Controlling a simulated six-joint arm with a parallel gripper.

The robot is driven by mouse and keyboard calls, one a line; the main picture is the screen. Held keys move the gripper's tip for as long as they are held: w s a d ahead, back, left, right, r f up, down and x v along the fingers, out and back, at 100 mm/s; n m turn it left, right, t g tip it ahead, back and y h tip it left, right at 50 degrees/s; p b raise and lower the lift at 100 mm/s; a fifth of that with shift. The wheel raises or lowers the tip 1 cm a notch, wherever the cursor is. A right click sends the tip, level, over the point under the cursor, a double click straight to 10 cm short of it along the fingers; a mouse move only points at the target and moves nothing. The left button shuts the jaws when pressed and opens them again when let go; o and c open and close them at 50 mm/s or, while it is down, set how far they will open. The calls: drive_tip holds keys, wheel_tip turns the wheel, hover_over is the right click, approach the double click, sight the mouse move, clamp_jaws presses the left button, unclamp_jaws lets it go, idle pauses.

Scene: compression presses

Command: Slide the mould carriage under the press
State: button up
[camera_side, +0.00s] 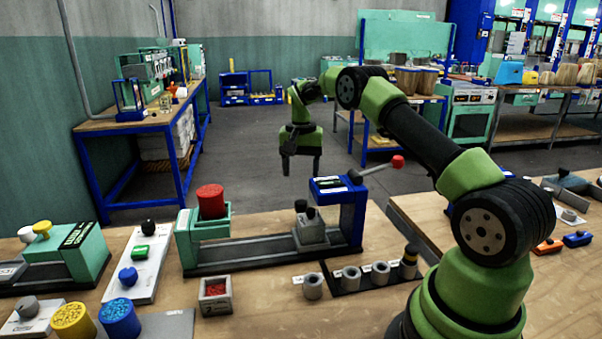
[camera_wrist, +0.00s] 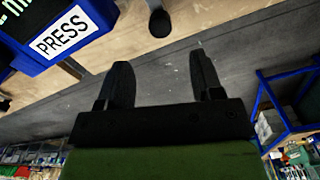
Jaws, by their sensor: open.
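The press (camera_side: 352,215) is a blue column with a blue head over the right end of a dark rail (camera_side: 250,252). The mould carriage (camera_side: 312,236), a grey block with dark-topped posts, sits on the rail near that end. It appears partly beneath the head; I cannot tell how squarely. A lever with a red ball (camera_side: 398,162) sticks out right of the press. My gripper (camera_side: 301,170) is open and empty, pointing down, above and apart from the carriage, seemingly behind the press. In the wrist view its fingers (camera_wrist: 161,75) are spread, with the blue PRESS part (camera_wrist: 60,36) at upper left.
A green holder (camera_side: 210,235) with a red cylinder (camera_side: 210,201) stands at the rail's left end. In front are a small box of red pellets (camera_side: 215,296) and several grey cylinders (camera_side: 351,277). A white panel with knobs (camera_side: 137,263) lies to the left. Behind the bench is open floor.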

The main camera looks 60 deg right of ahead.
sight(302, 202)
drive_tip(key=s+d+m+t+y, duration=0.2)
drive_tip(key=d+m+y, duration=0.2)
drive_tip(key=m, duration=0.8)
drive_tip(key=x, duration=1)
drive_tip(key=shift+w+f, duration=0.1)
drive_tip(key=shift+w, duration=0.05)
drive_tip(key=shift+c, duration=0.3)
